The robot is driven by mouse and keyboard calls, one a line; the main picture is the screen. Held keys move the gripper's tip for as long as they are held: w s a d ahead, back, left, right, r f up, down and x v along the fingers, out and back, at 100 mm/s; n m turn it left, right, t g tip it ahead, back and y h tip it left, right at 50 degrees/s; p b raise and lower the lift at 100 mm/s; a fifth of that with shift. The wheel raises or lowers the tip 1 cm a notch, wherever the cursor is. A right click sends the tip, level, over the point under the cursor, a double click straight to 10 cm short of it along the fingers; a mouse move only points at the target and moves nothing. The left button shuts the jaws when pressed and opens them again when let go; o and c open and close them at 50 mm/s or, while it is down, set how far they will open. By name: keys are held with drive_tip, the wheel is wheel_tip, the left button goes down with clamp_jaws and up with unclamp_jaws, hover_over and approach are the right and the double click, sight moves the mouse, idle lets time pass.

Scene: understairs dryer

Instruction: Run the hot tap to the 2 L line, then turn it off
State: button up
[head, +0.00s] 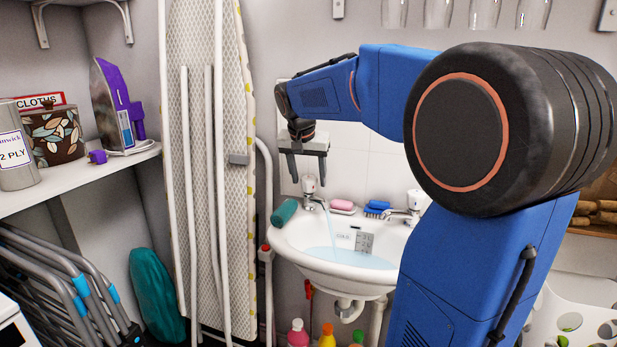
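The white basin (290,250) hangs on the wall with a pool of pale blue water (350,257) in it. The left tap (310,187) is running, with a thin stream falling into the basin. The right tap (414,203) shows no stream; my arm partly covers that side. Any hot or cold marking is too small to read. A small grey marked gauge (364,242) and a white label (345,238) show at the basin's back; the 2 L line is not readable. My gripper (307,179) points down over the left tap, its fingers apart, with nothing visibly held.
A pink soap (342,205) and a blue brush (377,207) sit on the back ledge. An ironing board (205,150) stands to the left. Several bottles (298,334) stand below the basin.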

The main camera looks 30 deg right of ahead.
drive_tip(key=v, duration=1.7)
drive_tip(key=shift+r, duration=0.25)
idle(6.0)
